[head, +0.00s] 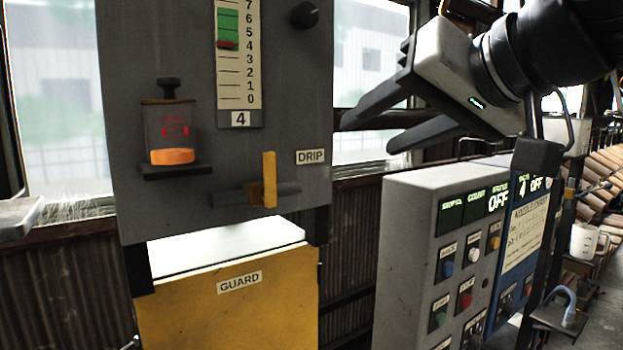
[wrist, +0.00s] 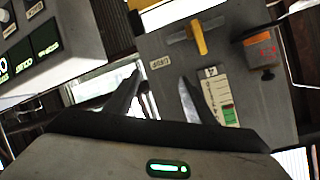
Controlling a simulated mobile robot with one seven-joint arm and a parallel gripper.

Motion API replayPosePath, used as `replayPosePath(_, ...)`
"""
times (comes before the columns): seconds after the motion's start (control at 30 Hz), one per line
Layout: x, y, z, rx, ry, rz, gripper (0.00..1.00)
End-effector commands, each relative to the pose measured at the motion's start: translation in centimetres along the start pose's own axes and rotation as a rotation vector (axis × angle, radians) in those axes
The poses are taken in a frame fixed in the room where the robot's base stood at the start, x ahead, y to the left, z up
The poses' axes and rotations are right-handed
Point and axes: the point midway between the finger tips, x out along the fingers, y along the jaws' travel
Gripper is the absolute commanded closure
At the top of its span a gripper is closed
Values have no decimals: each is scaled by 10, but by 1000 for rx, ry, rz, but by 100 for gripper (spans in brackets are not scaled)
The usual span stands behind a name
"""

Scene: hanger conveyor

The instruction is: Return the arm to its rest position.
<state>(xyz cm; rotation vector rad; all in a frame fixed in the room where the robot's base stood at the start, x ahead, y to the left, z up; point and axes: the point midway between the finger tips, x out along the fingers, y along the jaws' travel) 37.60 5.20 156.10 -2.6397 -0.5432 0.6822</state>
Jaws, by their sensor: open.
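My gripper (head: 368,135) is raised at the upper right of the head view, above the control box, with its two fingers spread and pointing left toward the grey panel (head: 285,95). Nothing is between the fingers. In the wrist view my gripper (wrist: 160,88) also shows open and empty, with the panel beyond it. No contact with the panel or the control box shows. My upper arm is cut off by the top right edge of the head view.
The control box (head: 410,225) with buttons and displays stands below my gripper. The panel bears a yellow lever (head: 269,179), a dark knob (head: 305,15), a gauge (head: 240,55) and a small container (head: 170,128). A yellow guard (head: 230,305) is below. A white mug (head: 584,241) sits far right.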

Motion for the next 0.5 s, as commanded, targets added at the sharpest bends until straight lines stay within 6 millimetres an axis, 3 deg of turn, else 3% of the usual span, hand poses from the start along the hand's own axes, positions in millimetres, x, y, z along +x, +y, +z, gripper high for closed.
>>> replayPosePath(0.03, 8, 12, 27, 1, -57, 48, 51)
replayPosePath(0.23, 27, 65, 136, -22, -266, 240, 51)
replayPosePath(0.4, 24, 108, 221, -63, -424, 393, 51)
replayPosePath(0.5, 17, 127, 257, -86, -492, 460, 51)
